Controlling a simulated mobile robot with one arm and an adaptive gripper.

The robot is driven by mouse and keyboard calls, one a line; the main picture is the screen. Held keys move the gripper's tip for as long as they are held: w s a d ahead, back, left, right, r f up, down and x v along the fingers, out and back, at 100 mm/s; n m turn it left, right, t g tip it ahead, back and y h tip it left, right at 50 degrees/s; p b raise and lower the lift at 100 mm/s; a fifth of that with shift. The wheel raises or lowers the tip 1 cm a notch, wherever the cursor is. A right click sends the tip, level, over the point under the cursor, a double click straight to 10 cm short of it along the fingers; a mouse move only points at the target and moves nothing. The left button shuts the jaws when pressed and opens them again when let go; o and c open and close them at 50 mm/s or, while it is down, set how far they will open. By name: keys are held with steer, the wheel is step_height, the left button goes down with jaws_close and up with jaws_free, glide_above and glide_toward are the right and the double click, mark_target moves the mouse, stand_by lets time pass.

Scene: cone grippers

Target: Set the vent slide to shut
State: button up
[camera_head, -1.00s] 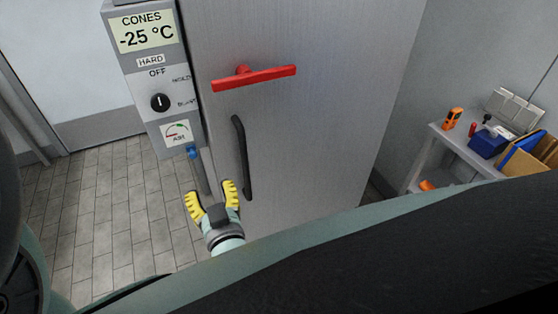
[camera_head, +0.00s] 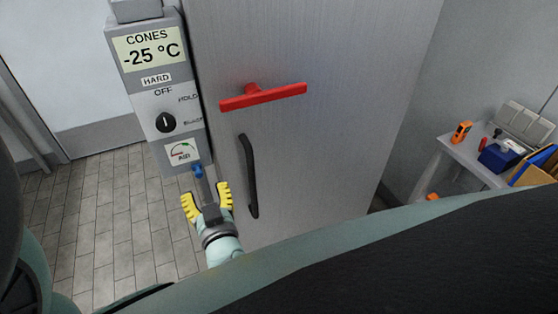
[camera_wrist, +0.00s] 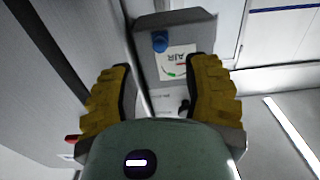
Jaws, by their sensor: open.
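The vent slide is a small blue knob (camera_head: 198,169) at the lower end of the grey control box (camera_head: 150,60), just below the AIR gauge label (camera_head: 181,152). In the wrist view the blue knob (camera_wrist: 160,41) shows beyond my fingers, beside the AIR label (camera_wrist: 176,66). My gripper (camera_head: 207,192), with yellow ridged fingers, is open and empty just below the knob in the head view. In the wrist view my gripper (camera_wrist: 160,92) has its fingers spread wide, with the knob apart from them. I cannot tell the slide's setting.
A metal door (camera_head: 330,60) with a red bar handle (camera_head: 263,96) and a black vertical pull (camera_head: 248,175) stands right of the box. A black dial (camera_head: 166,122) sits above the gauge. A shelf (camera_head: 462,150) with tools and a blue bin (camera_head: 500,157) is at right. Tiled floor lies left.

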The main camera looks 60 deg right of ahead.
mark_target(199, 175)
steer(key=p+x, duration=0.1)
steer(key=x, duration=0.4)
steer(key=shift+w+d+r, duration=0.1)
steer(key=shift+w, duration=0.15)
steer(key=shift+w+d, duration=0.1)
steer(key=shift+w, duration=0.2)
jaws_close()
stand_by(0.4)
